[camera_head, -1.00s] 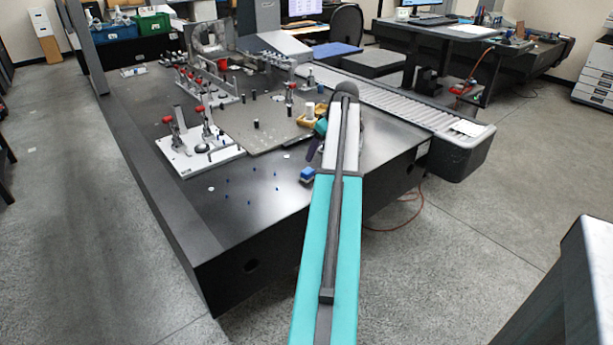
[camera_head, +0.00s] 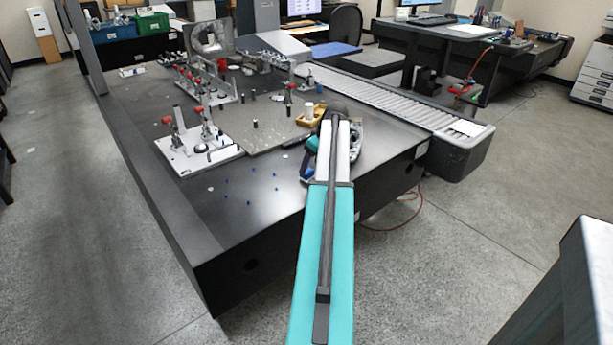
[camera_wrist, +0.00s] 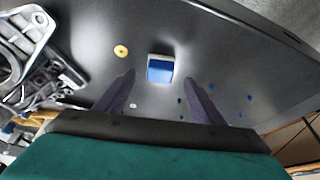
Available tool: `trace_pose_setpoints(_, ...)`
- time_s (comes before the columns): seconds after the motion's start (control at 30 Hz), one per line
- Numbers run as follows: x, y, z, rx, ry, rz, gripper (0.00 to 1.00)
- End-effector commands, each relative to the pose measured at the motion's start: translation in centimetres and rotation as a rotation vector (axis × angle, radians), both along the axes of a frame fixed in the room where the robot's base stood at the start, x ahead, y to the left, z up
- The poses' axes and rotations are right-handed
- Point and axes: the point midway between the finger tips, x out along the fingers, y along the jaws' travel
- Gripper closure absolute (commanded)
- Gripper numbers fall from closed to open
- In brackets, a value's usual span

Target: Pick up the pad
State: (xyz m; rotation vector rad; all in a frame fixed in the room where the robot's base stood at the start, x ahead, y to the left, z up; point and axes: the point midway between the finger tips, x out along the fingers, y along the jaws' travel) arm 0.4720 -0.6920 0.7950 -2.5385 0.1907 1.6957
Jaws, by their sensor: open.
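The pad (camera_wrist: 160,69) is a small block, blue with a pale top, lying on the dark table top. In the wrist view it sits just beyond and between the fingertips of my gripper (camera_wrist: 159,82). The two dark fingers are apart, with nothing between them that I can see held. In the head view my gripper (camera_head: 306,168) is low over the table near its front right edge.
A yellow washer-like disc (camera_wrist: 121,51) lies left of the pad. Several small blue pins lie to its right. A grey metal casting (camera_wrist: 25,45) stands at the left of the wrist view. A white fixture plate (camera_head: 190,157) with red-knobbed clamps and a yellow tray (camera_head: 312,114) stand on the table.

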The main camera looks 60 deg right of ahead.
Motion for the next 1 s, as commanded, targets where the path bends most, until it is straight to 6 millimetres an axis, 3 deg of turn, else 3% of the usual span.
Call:
trace_pose_setpoints(0.53, 2.3, -0.3, -4.3, 0.001, 0.000, 0.001, 0.38)
trace_pose_setpoints(1.0, 2.5, -0.2, -4.6, 0.000, 0.000, 0.003, 0.38)
